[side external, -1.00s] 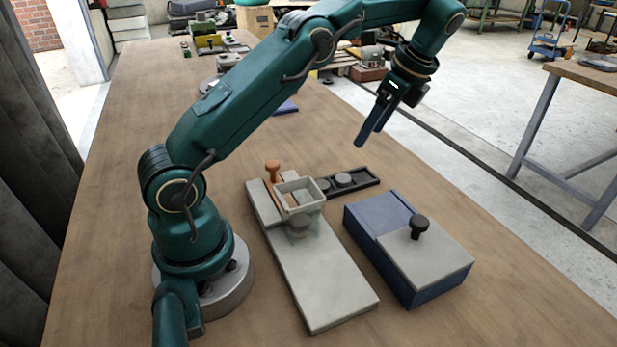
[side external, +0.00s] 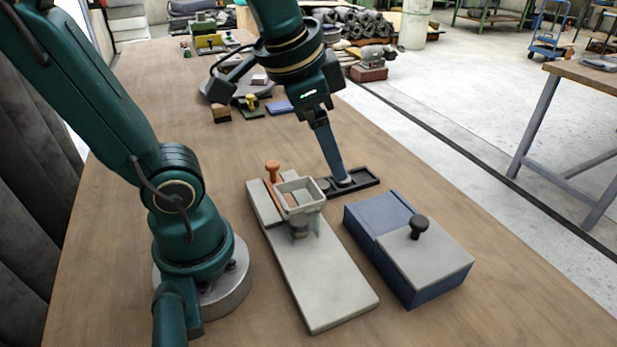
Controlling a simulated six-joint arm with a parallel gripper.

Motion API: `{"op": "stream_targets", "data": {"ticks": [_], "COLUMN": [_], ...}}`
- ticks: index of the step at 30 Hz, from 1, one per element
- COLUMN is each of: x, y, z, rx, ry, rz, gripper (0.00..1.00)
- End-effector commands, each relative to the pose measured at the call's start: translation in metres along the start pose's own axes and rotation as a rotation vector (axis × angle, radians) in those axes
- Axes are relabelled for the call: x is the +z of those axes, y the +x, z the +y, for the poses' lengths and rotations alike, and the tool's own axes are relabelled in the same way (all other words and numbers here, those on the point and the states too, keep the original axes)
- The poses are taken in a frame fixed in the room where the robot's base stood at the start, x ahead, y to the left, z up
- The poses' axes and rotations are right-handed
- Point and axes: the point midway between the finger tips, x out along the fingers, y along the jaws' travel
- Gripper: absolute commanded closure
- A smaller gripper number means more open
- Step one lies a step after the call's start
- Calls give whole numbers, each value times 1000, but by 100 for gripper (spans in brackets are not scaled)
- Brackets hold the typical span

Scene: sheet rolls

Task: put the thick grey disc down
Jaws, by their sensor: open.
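A grey disc (side external: 345,183) sits in the middle part of the long dark tray (side external: 370,181). Another grey disc (side external: 322,184) is at the tray's left end; I cannot tell for sure which is thicker. My gripper (side external: 342,177) points down at the tray, its blue fingers at the middle disc and partly covering it. It is open. From this side the fingers overlap, so I cannot tell whether they touch the disc.
A grey board (side external: 325,280) with a square open frame (side external: 300,195) and an orange knob (side external: 272,167) lies left of the tray. A blue box (side external: 410,250) with a grey lid and black knob (side external: 419,226) stands in front. The right foreground table is clear.

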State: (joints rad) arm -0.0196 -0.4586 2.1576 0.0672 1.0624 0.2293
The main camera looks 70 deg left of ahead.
Motion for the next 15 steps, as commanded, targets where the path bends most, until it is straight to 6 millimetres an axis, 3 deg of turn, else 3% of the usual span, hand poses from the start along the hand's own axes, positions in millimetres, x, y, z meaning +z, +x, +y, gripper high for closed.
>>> {"op": "stream_targets", "data": {"ticks": [6, 15], "x": [32, 40], "y": [8, 13], "z": [23, 28], "rx": [40, 53], "ry": [-196, -250], "rz": [101, 121], "gripper": [27, 27]}}
